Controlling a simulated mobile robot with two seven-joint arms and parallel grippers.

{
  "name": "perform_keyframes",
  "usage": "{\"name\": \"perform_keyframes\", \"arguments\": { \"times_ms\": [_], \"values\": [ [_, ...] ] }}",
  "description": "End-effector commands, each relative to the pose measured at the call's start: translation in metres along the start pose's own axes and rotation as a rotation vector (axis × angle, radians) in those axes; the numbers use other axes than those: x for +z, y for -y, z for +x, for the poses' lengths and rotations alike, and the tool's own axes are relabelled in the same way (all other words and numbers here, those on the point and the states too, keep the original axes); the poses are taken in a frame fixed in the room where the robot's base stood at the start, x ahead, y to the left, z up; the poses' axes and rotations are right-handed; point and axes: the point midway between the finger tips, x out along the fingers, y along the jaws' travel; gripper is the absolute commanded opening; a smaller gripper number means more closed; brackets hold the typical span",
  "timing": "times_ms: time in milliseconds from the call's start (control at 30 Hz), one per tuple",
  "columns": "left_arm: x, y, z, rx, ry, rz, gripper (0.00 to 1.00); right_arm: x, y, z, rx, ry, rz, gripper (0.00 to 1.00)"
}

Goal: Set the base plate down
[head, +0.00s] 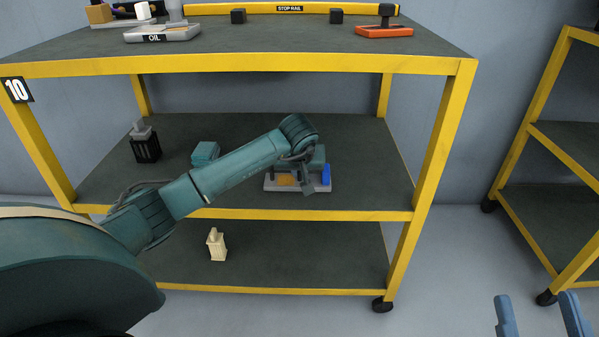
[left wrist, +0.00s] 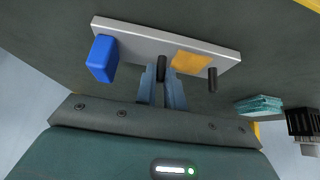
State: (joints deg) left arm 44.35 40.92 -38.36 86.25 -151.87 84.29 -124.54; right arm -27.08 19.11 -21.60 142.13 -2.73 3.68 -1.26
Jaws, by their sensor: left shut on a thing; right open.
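The base plate (head: 284,187) is a flat grey plate at the right of the rack's middle shelf (head: 360,150). It carries a blue block (left wrist: 103,58), an orange patch (left wrist: 192,60) and dark pegs; it also shows in the left wrist view (left wrist: 138,43). My left gripper (head: 307,180) is shut on the base plate by a dark upright peg (left wrist: 168,66) near its middle. I cannot tell whether the plate touches the shelf or hangs just above it. My right gripper (head: 540,314) is open and empty at the bottom right, clear of the rack.
A black container (head: 146,149) and a teal block (head: 205,153) stand left on the middle shelf. A cream object (head: 217,245) stands on the bottom shelf. Another rack (head: 560,150) is at right.

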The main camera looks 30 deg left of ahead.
Motion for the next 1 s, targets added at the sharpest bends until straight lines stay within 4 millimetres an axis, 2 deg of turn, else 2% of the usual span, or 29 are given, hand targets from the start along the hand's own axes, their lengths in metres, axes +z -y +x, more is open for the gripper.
{"name": "perform_keyframes", "arguments": {
  "times_ms": [200, 233, 467, 767, 867, 1000],
  "values": [
    [0.001, 0.0, 0.002, -0.001, -0.003, -0.001, 0.0, 0.0, 0.0, 0.0, 0.0, -0.005, -0.004, 0.51],
    [0.001, 0.0, 0.002, -0.001, 0.0, -0.001, 0.13, -0.001, -0.001, 0.001, 0.0, -0.007, -0.005, 0.51],
    [0.001, 0.0, 0.002, -0.001, 0.0, 0.0, 0.31, -0.001, -0.001, 0.001, 0.001, -0.007, -0.005, 0.51],
    [-0.001, 0.0, -0.001, 0.0, 0.0, -0.001, 0.32, -0.002, -0.001, 0.001, 0.001, -0.005, -0.005, 0.51],
    [-0.003, 0.0, -0.013, 0.0, -0.003, 0.0, 0.32, -0.004, -0.002, 0.003, 0.001, 0.009, 0.003, 0.51],
    [-0.004, 0.001, -0.042, 0.0, -0.004, 0.002, 0.32, 0.013, 0.008, -0.011, 0.016, 0.133, 0.08, 0.51]
  ]
}}
